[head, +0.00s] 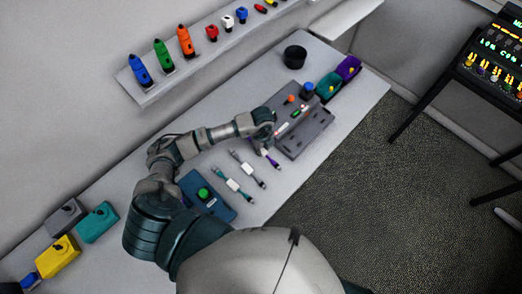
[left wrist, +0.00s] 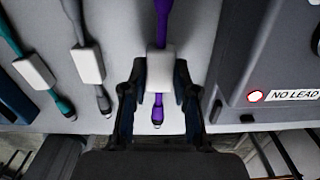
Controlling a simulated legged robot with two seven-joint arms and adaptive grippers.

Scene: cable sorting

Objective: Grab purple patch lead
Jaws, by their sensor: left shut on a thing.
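The purple patch lead (left wrist: 162,22) runs down the middle of the left wrist view, with a white block on it and a dark-tipped plug below. It also shows in the head view (head: 272,159), partly hidden by my left gripper (head: 262,138). In the left wrist view, my left gripper (left wrist: 159,97) has one finger on each side of the lead at its white block and is shut on it. The lead lies against or close to the table. My right gripper is not in view.
A grey lead (head: 247,168) and a teal lead (head: 233,184) lie to the left. A grey device (head: 306,138) stands close on the right, with a "NO LEAD" label in the wrist view (left wrist: 294,95).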

